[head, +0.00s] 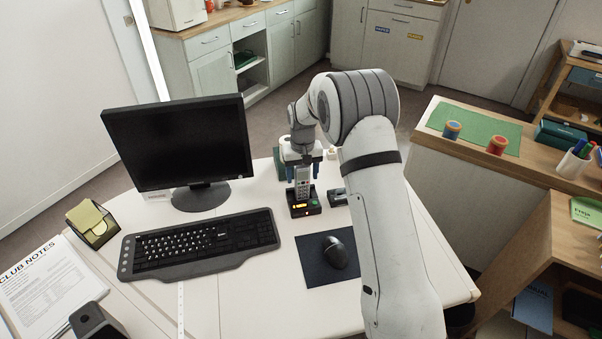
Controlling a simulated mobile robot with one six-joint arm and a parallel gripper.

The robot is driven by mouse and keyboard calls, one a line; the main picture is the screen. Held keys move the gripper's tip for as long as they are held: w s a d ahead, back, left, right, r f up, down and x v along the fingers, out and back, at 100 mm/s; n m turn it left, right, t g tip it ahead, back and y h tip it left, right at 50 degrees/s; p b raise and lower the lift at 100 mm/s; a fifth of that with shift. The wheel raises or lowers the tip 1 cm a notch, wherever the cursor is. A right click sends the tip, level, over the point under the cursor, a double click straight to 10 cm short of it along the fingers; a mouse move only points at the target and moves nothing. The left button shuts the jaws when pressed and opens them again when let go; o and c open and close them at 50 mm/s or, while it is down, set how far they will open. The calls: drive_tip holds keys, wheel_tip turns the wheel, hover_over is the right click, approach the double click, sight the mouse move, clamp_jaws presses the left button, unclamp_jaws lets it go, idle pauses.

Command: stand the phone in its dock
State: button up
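The phone (302,184) is a grey handset with a keypad. It stands upright in its black dock (305,210), which shows small lit orange and green spots, on the white desk behind the mouse pad. The fingers look spread, with a slight gap beside the phone. The phone's foot is hidden inside the dock.
A monitor (180,145) and keyboard (199,245) are left of the dock. A mouse (336,252) lies on a dark pad (313,274) in front. A small dark item (338,197) sits close to the dock's right. A green item (280,165) is behind my gripper.

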drive_tip(key=shift+o, duration=0.4)
wheel_tip(320, 180, up, 6)
drive_tip(key=shift+r, duration=0.9)
